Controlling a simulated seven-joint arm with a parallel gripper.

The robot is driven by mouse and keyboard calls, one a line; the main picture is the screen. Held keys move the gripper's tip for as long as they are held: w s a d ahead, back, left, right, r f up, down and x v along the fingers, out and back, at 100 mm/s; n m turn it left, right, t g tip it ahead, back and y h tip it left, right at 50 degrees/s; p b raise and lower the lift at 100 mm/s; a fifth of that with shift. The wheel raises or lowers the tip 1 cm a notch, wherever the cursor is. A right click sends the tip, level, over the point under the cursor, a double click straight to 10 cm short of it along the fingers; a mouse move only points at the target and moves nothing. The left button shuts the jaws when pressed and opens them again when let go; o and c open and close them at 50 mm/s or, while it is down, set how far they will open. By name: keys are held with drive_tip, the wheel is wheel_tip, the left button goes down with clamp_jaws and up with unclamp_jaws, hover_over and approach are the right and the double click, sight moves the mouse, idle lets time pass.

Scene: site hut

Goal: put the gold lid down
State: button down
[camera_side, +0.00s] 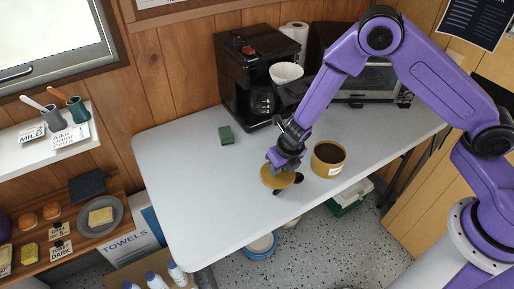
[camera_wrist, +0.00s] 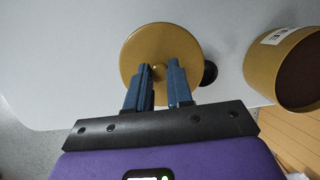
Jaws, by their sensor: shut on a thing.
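The gold lid (camera_side: 270,182) is a round disc with a small knob, near the front edge of the table. My gripper (camera_wrist: 160,78) is shut on the lid's knob; the fingers stand on either side of it in the wrist view, with the lid (camera_wrist: 150,38) beyond them. In the side view my gripper (camera_side: 283,165) points down at the lid. I cannot tell whether the lid touches anything beneath it. A dark object (camera_wrist: 210,73) sticks out past the lid's edge, the rest hidden under it. The open gold tin (camera_side: 328,170) with dark contents stands just right of the lid.
The grey table (camera_side: 190,190) is clear to the left, apart from a green sponge (camera_side: 226,135). A black coffee maker (camera_side: 240,85) and a toaster oven (camera_side: 375,85) stand at the back. The tin (camera_wrist: 262,75) is close on the right in the wrist view.

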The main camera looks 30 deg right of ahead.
drive_tip(key=w, duration=1.2)
drive_tip(key=shift+w, duration=0.35)
drive_tip(key=shift+f, duration=1.75)
drive_tip(key=shift+f, duration=0.1)
drive_tip(key=c, duration=1)
unclamp_jaws()
drive_tip(key=v, duration=1.2)
drive_tip(key=shift+s, duration=0.1)
